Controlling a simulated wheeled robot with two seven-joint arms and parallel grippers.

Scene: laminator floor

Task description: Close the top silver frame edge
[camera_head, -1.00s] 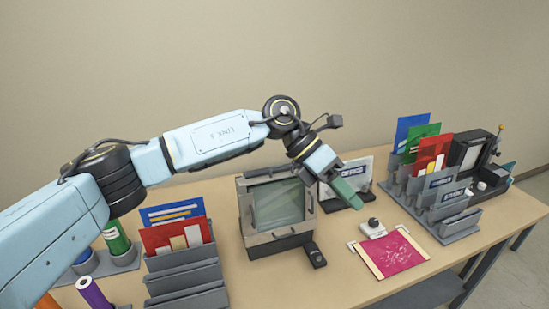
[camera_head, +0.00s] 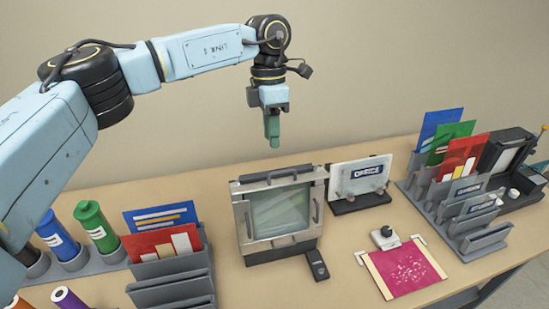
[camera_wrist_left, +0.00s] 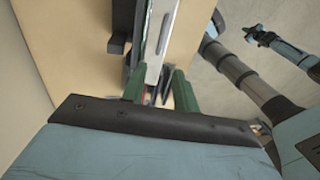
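The silver-framed unit (camera_head: 242,221) stands on the table near the middle, with a pale green pane inside its frame. Its top silver edge (camera_head: 276,182) runs along the back, beside a dark bar; whether that edge is open or shut I cannot tell. My left gripper (camera_head: 271,128) hangs fingers down above and behind this edge, apart from it. In the left wrist view its two green fingers (camera_wrist_left: 159,87) are spread, with a silver strip (camera_wrist_left: 155,55) showing between and beyond them. My right gripper is not in the head view; a small distant arm end in the wrist view is unclear.
A sign on a stand (camera_head: 361,177) is right of the unit. A small black device (camera_head: 317,265) sits by its front right corner. A magenta sheet (camera_head: 405,270) lies farther right. Grey file racks (camera_head: 173,270) stand left, and more stand right. The wall is behind.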

